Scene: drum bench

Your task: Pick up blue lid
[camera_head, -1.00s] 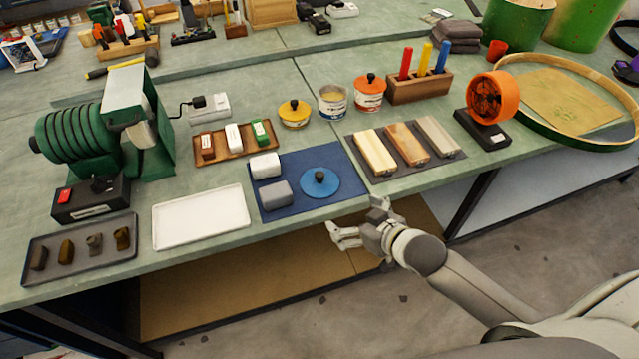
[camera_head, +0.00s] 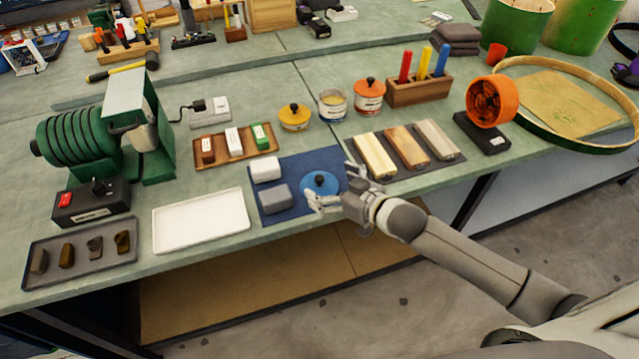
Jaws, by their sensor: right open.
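The blue lid (camera_head: 314,184) is a flat round disc with a dark knob in its middle. It lies on the dark blue mat (camera_head: 298,164) near the bench's front edge. My right gripper (camera_head: 332,186) is open, with its fingers over the lid's right and front side. They hide part of the lid; whether they touch it I cannot tell. My left gripper is not in view.
Two grey-white blocks (camera_head: 274,199) lie on the mat left of the lid. A white tray (camera_head: 201,222) is further left. Wooden bars on a dark board (camera_head: 380,176) lie to the right. Yellow-lidded (camera_head: 294,116) and orange-lidded (camera_head: 369,96) containers stand behind.

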